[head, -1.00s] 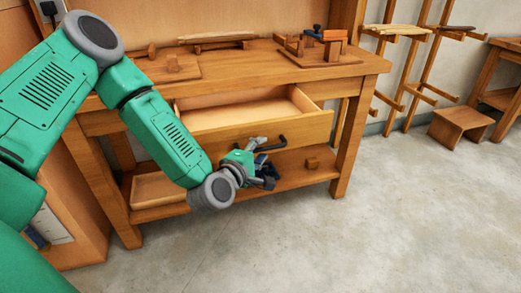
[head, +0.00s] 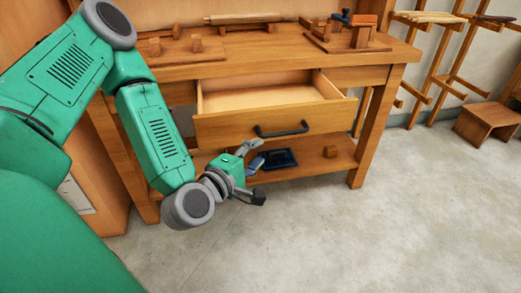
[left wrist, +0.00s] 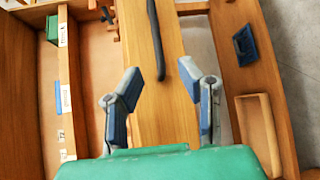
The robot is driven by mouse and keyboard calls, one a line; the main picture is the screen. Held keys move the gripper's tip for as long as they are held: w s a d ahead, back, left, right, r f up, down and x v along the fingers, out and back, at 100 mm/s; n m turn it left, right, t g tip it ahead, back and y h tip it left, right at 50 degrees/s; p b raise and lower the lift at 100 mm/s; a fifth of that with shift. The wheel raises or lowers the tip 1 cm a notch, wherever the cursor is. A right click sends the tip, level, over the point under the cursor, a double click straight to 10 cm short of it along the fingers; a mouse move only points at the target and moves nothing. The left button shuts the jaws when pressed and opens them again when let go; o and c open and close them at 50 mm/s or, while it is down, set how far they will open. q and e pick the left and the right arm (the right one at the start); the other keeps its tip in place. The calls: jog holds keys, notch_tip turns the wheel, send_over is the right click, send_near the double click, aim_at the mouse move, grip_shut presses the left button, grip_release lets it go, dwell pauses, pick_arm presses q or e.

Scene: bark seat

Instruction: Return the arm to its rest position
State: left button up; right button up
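My left gripper (head: 256,173) is open and empty, in front of the workbench (head: 387,120) and below its drawer. In the left wrist view its two fingers (left wrist: 170,92) stand wide apart with nothing between them. The drawer (head: 225,132) is pulled open and looks empty in the part I see. Its dark bar handle (head: 282,130) is clear of the fingers in the head view. The handle also shows in the left wrist view (left wrist: 156,40), beyond the fingers. My left arm is bent at the elbow. My right gripper is not in view.
The lower shelf holds a dark blue tray-like item (head: 278,159) and a small wooden block (head: 330,152). A wooden plane-like tool (head: 362,35) is on the benchtop. A stool (head: 487,120) and racks stand at the right. The concrete floor (head: 380,235) in front is clear.

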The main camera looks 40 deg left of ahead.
pick_arm(q)
jog(key=s+d+f+m+g+h+p, duration=0.4)
jog(key=s+d+f+m+g+p, duration=0.35)
jog(key=s+f+m+g, duration=0.35)
jog(key=s+a+m+g+y+p, duration=0.2)
jog(key=s+a+m+g+p, duration=0.2)
jog(key=s+m, duration=0.6)
jog(key=shift+s+f+g+y, duration=0.4)
jog(key=shift+s+f, duration=0.05)
jog(key=shift+s, duration=0.35)
jog(key=shift+w+d, duration=0.1)
